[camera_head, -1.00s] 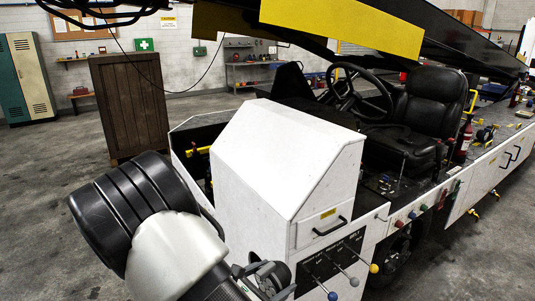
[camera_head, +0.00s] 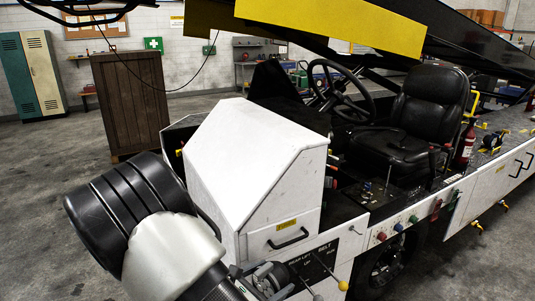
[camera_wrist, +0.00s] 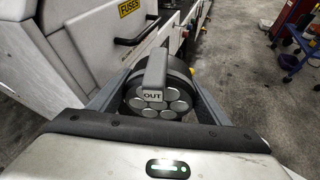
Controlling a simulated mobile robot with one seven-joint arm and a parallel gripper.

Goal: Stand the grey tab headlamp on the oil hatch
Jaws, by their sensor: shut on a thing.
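The headlamp (camera_wrist: 157,100) is a round black lamp with several pale discs on its face and a grey tab (camera_wrist: 155,70) marked OUT. In the wrist view my gripper (camera_wrist: 157,78) has one finger on each side of it and is shut on it. In the head view my gripper (camera_head: 264,279) is low in the picture, in front of the loader's lever panel, with the dark lamp partly hidden between the fingers. I cannot make out which surface is the oil hatch; no label for it is readable.
The white slanted box (camera_head: 250,150) of the loader, with a handled drawer labelled FUSES (camera_wrist: 128,8), stands close beyond my gripper. Levers (camera_head: 328,268) stick out of the panel beside it. A black seat (camera_head: 425,110) is behind.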

